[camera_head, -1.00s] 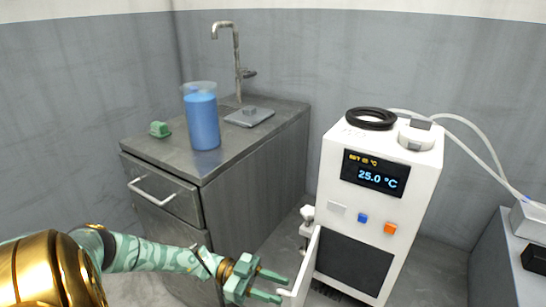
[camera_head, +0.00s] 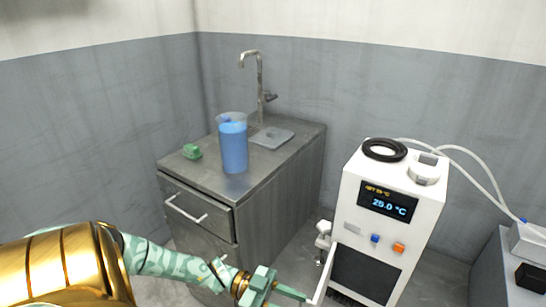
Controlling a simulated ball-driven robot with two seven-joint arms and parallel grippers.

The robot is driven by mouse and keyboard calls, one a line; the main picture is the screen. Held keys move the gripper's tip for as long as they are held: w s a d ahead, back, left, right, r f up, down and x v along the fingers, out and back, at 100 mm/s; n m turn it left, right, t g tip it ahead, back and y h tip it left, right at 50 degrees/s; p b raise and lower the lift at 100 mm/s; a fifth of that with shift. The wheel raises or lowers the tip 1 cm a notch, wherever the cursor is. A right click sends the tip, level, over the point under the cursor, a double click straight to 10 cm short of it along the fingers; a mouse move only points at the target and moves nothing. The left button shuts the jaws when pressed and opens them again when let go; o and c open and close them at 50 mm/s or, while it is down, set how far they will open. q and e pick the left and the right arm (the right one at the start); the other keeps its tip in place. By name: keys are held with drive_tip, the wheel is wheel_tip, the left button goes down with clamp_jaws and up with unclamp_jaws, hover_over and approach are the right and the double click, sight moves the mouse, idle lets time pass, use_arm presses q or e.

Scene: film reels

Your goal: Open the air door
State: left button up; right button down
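A white machine (camera_head: 352,226) with a display reading about 25.0 °C stands at the right. Low on its front is a dark panel (camera_head: 362,275). A thin white door (camera_head: 325,272) stands out from the panel's left edge, swung open toward me. My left gripper (camera_head: 290,296) is at the bottom of the picture, just left of the door's outer edge. Its green fingers point right toward the door; the lower part is cut off by the frame. Whether they touch the door I cannot tell. My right gripper is not in view.
A grey cabinet (camera_head: 275,200) with a sink and tap (camera_head: 260,85) stands left of the machine. On it are a beaker of blue liquid (camera_head: 234,150) and a green block (camera_head: 192,151). A grey bench (camera_head: 495,270) is at the far right.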

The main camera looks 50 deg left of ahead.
use_arm(q)
drive_tip(key=s+d+r+p, duration=0.2)
drive_tip(key=s+d, duration=0.1)
drive_tip(key=s, duration=0.1)
drive_tip(key=shift+s+d+r, duration=0.15)
drive_tip(key=shift+s+d, duration=0.05)
drive_tip(key=shift+s, duration=0.1)
